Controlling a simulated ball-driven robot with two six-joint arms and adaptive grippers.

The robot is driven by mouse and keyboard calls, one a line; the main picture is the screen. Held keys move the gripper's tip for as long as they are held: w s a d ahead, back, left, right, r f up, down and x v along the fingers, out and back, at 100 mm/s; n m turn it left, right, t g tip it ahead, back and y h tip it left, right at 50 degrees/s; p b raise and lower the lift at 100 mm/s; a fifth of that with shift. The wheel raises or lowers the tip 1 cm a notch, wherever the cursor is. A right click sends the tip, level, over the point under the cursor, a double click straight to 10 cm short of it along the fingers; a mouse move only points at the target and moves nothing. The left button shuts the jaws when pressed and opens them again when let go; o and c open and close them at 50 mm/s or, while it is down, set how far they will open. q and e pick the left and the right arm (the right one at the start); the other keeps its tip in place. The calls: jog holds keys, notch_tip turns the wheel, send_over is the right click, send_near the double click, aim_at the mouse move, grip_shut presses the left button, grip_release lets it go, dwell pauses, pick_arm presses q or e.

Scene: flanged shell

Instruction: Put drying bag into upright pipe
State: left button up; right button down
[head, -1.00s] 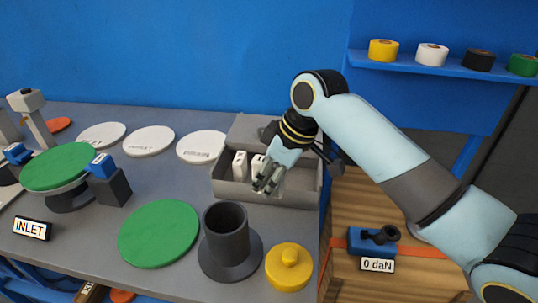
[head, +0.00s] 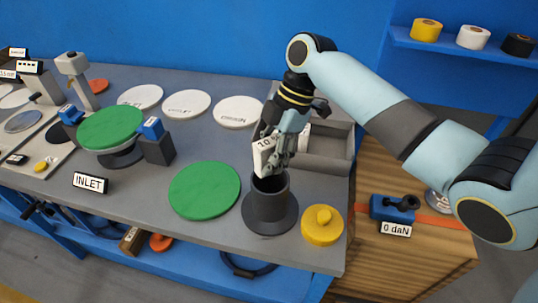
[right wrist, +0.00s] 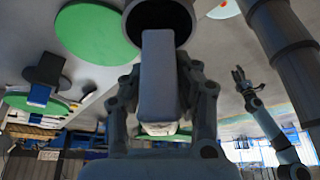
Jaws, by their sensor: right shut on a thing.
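My right gripper (head: 277,150) is shut on a white drying bag (head: 264,157) marked 10. It holds the bag over the mouth of the dark upright pipe (head: 269,203), which stands on a round flange. In the right wrist view the bag (right wrist: 160,75) sits between the fingers, its far end in line with the pipe's dark opening (right wrist: 160,14). I cannot tell whether its end is inside the rim. The head view does not show my left gripper. A small hand at the right of the right wrist view (right wrist: 243,82) seems to be it, too small to read.
A yellow knobbed lid (head: 322,225) stands right of the pipe, near the table edge. A green disc (head: 204,189) lies left of it. A grey open box (head: 325,160) is behind, partly hidden by my arm. A green-topped stand (head: 111,128) is farther left.

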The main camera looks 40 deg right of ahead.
notch_tip(320, 180, down, 2)
jog(key=shift+f+b, duration=0.15)
jog(key=shift+b, duration=0.65)
notch_tip(320, 180, down, 4)
jog(key=shift+f+b, duration=0.1)
jog(key=shift+b, duration=1.05)
jog(key=c, duration=0.9)
grip_release()
